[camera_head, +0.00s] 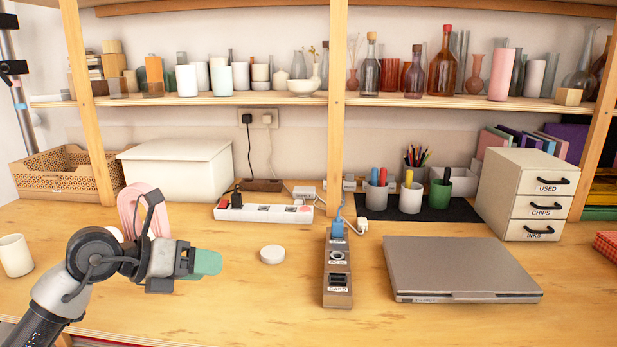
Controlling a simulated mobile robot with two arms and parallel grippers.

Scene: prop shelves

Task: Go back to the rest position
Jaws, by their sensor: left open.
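My left gripper (206,263) is over the left part of the wooden worktop, its arm coming in from the lower left. Its green fingertips point right, and I see nothing between them. A small white round disc (272,254) lies on the table to the right of the fingertips, apart from them. A pink looped thing (128,208) stands behind the gripper, partly hidden by my arm. My right gripper is not in view.
A closed grey laptop (460,268) lies at the right, beside a wooden block with sockets (338,270). A white mug (15,256) stands at the far left. A power strip (263,212), white box (178,170) and drawer unit (530,193) stand behind. The front middle is clear.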

